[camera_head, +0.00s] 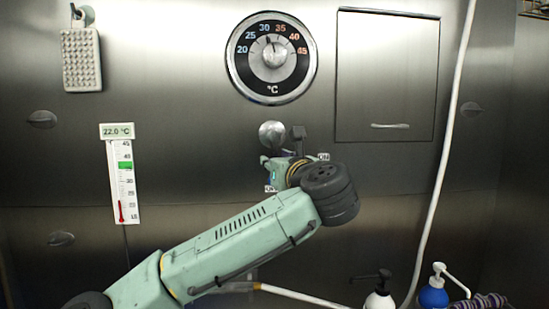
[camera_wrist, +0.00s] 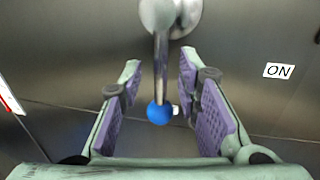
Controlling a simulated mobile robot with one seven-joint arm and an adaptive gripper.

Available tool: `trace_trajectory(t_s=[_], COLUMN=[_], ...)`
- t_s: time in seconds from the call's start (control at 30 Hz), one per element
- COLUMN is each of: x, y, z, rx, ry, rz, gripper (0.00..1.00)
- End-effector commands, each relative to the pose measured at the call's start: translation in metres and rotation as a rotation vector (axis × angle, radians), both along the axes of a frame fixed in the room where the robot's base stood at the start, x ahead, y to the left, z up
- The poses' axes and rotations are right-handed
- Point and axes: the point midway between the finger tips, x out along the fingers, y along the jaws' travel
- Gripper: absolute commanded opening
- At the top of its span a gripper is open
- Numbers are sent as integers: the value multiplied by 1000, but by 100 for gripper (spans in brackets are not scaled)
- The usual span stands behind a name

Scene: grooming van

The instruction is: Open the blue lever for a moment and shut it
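The blue lever is a silver rod with a blue ball (camera_wrist: 159,112) at its end, hanging down from a round metal mount (camera_wrist: 186,12) on the steel wall. In the wrist view my gripper (camera_wrist: 160,62) is open, with one purple-padded finger on each side of the rod and ball; gaps show on both sides. An ON label (camera_wrist: 279,71) is on the wall to the right. In the head view the metal mount (camera_head: 272,133) shows, but my arm hides the lever's ball and most of my gripper.
A temperature dial (camera_head: 272,58) is above, pointing near 30. A thermometer (camera_head: 123,180) reading 22.0 °C hangs at left. A cabinet door (camera_head: 386,80) and a pale hose (camera_head: 447,150) are at right. Pump bottles (camera_head: 433,297) stand at lower right.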

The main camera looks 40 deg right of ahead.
Motion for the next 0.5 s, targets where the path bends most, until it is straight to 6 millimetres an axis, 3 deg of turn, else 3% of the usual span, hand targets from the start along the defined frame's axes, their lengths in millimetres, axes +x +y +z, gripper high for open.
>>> trace_trajectory(t_s=[0.2,0.5], x=[15,16], y=[-6,-6], z=[0,0], rx=[-1,0], ry=[-1,-1], rz=[0,-1], gripper=[30,28])
